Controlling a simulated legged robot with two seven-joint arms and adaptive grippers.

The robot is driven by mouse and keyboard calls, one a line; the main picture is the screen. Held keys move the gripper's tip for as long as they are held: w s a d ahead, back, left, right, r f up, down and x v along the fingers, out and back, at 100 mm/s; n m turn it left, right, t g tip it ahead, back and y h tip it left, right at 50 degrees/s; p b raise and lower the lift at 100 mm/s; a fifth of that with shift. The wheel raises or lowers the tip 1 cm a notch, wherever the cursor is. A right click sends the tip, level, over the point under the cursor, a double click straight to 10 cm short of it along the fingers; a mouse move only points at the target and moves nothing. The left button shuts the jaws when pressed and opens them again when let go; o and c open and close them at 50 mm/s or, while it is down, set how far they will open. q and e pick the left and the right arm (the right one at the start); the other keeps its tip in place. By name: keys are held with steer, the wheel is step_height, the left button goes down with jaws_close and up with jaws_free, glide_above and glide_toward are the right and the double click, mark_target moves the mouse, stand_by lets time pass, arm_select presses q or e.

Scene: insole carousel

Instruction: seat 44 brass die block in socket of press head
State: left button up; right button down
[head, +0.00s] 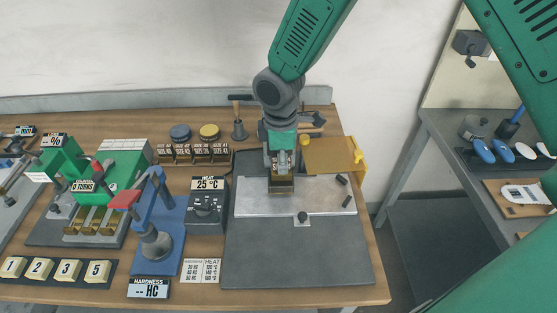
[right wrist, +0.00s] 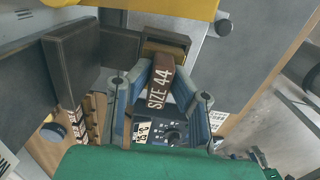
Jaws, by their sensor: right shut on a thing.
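My right gripper (head: 281,172) points down over the light metal plate at the back of the grey press base. It is shut on the brown die block marked SIZE 44 (right wrist: 159,88), which sits between the two blue-grey fingers in the right wrist view. A dark, brass-edged block-like part (head: 281,186) shows just below the fingers. It also appears beyond the die block's far end in the right wrist view (right wrist: 166,48). I take it for the socket, but I cannot tell whether the die block is inside it or only lined up. My left gripper is out of view.
A rack of size-labelled blocks (head: 195,154) stands behind the heater box (head: 207,208). A yellow plate (head: 335,155) is close to the gripper's right. The blue hardness tester (head: 157,235) stands left. The grey base's front (head: 297,265) is clear.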

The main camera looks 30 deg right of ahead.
steer(key=shift+d, duration=0.25)
steer(key=shift+a+r+p, duration=0.15)
steer(key=shift+a+p, duration=0.15)
steer(key=shift+a, duration=0.6)
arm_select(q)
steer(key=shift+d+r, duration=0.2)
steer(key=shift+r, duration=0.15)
arm_select(e)
steer(key=shift+d, duration=0.4)
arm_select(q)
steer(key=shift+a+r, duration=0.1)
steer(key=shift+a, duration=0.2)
arm_select(e)
steer(key=shift+a, duration=0.25)
arm_select(q)
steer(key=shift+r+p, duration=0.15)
steer(key=shift+p, duration=0.15)
arm_select(e)
steer(key=shift+d, duration=0.1)
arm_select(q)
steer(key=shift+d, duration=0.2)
arm_select(e)
steer(key=shift+d, duration=0.3)
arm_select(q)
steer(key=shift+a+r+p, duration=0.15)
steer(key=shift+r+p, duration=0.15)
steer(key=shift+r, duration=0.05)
arm_select(e)
steer(key=shift+s+a, duration=0.1)
steer(key=shift+a, duration=0.05)
